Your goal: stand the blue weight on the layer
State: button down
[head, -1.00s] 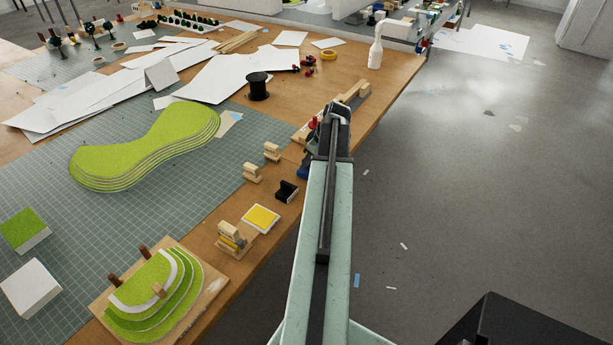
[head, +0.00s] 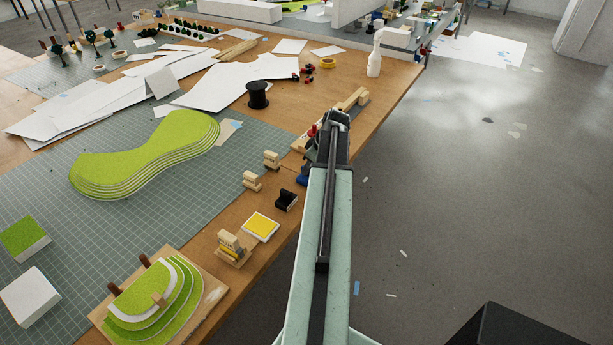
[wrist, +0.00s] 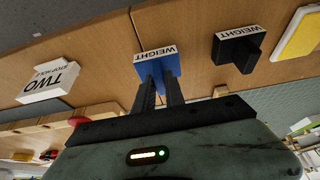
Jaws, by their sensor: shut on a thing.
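The blue weight (wrist: 158,66) has a white WEIGHT label and shows upright below the fingers in the wrist view. My gripper (wrist: 160,86) is shut on its upper part. I cannot tell whether its base touches the wooden table. In the head view a little of the blue weight (head: 302,179) shows left of my arm, which hides the rest. Green layers are stacked in a stepped model (head: 160,299) on a wooden board at the lower left. A larger green layered form (head: 150,150) lies on the cutting mat. I cannot tell which is the layer meant.
A black weight (head: 287,199) stands beside the blue one, near a yellow pad (head: 261,225) and a wooden block piece (head: 234,246). Two small wooden pieces (head: 252,180) stand near the mat's edge. A white TWO block (wrist: 50,82) shows in the wrist view.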

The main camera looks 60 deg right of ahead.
jog(key=shift+r+p, duration=0.4)
jog(key=shift+r, duration=0.1)
notch_tip(320, 180, up, 4)
jog(key=p, duration=0.3)
jog(key=shift+f, duration=0.35)
jog(key=shift+s, duration=0.1)
dwell(0.9)
